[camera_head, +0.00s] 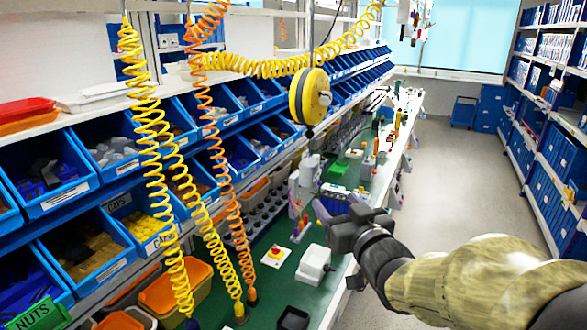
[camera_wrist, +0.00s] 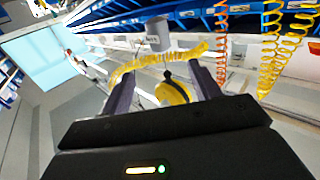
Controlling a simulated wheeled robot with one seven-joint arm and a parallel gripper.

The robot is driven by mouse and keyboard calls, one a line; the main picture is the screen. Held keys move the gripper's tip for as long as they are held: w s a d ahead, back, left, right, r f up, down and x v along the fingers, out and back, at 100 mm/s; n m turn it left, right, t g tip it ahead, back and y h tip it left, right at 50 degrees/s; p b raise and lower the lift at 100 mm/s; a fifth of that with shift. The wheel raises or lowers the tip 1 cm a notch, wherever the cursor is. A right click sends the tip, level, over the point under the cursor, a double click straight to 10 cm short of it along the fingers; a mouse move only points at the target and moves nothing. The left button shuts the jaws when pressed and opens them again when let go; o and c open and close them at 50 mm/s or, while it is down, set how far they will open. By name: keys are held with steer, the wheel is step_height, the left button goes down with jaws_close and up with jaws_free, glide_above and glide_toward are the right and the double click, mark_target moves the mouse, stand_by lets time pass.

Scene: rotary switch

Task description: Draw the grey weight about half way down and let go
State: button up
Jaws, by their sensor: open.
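The grey weight (camera_head: 309,170) is a small grey cylinder below the round yellow reel (camera_head: 309,97) in the head view. In the wrist view the weight (camera_wrist: 157,34) shows just beyond the fingertips, roughly centred between them. My gripper (camera_head: 306,193) is open, with a finger toward each side of the weight in the head view. In the wrist view my gripper (camera_wrist: 162,72) has its two dark fingers well apart, and the yellow reel (camera_wrist: 172,93) shows between them. I cannot make out a cord from the reel to the weight, nor any contact with the fingers.
Coiled yellow hoses (camera_head: 155,150) and an orange hose (camera_head: 212,130) hang at left. Blue bins (camera_head: 120,155) line the wall. The green bench (camera_head: 270,290) holds a white box (camera_head: 313,264) and a red button (camera_head: 275,254). The aisle floor (camera_head: 470,170) is clear.

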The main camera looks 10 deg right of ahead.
mark_target(312, 174)
steer(key=w+a+p, duration=0.1)
steer(key=w+p, duration=0.1)
steer(key=w, duration=0.3)
steer(key=w+p, duration=0.1)
steer(key=w, duration=0.5)
steer(key=w+a+p, duration=0.1)
steer(key=w+p, duration=0.1)
steer(key=w, duration=0.3)
steer(key=shift+w+a+p, duration=0.3)
steer(key=shift+p, duration=0.05)
jaws_close()
step_height(312, 174, down, 6)
steer(key=b, duration=0.8)
jaws_free()
steer(key=shift+s, duration=0.2)
